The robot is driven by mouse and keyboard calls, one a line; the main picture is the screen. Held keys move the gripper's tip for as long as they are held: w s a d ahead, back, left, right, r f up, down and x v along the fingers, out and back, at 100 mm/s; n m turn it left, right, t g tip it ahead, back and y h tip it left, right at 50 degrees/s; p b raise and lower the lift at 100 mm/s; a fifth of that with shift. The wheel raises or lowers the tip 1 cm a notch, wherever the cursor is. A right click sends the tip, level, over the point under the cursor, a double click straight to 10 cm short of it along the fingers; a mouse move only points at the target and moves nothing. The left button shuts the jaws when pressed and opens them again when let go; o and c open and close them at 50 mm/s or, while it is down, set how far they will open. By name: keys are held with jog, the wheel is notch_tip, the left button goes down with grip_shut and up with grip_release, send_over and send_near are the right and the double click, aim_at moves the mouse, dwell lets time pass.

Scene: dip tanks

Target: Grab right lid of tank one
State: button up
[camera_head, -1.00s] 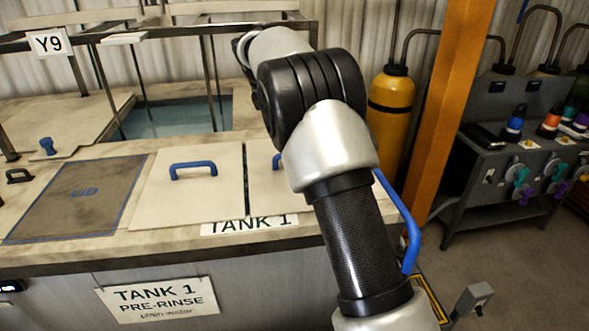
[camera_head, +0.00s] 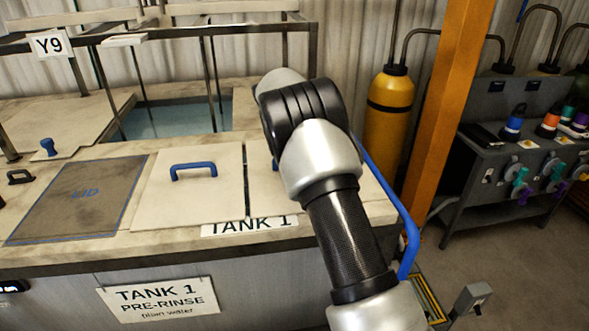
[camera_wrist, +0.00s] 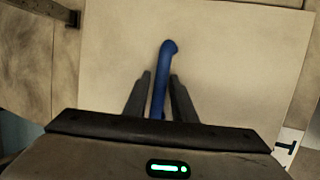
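The right lid of tank one (camera_head: 262,192) is a pale flat panel, mostly hidden behind my arm in the head view. In the wrist view, a pale lid (camera_wrist: 225,65) carries a blue handle (camera_wrist: 165,70). My gripper (camera_wrist: 160,82) is open, with one dark finger on each side of this handle and a thin gap visible on both sides. The handle's near end is hidden by the gripper body. My gripper is hidden in the head view. The left lid (camera_head: 190,207), with its own blue handle (camera_head: 193,167), lies flat and closed.
A "TANK 1" label (camera_head: 249,226) lies along the front ledge. Metal frame posts and an open water tank (camera_head: 165,123) are behind the lids. A yellow cylinder (camera_head: 388,115) and an orange post (camera_head: 445,110) stand to the right.

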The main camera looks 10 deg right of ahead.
grip_shut()
dwell(1.3)
jog(key=shift+r, duration=0.15)
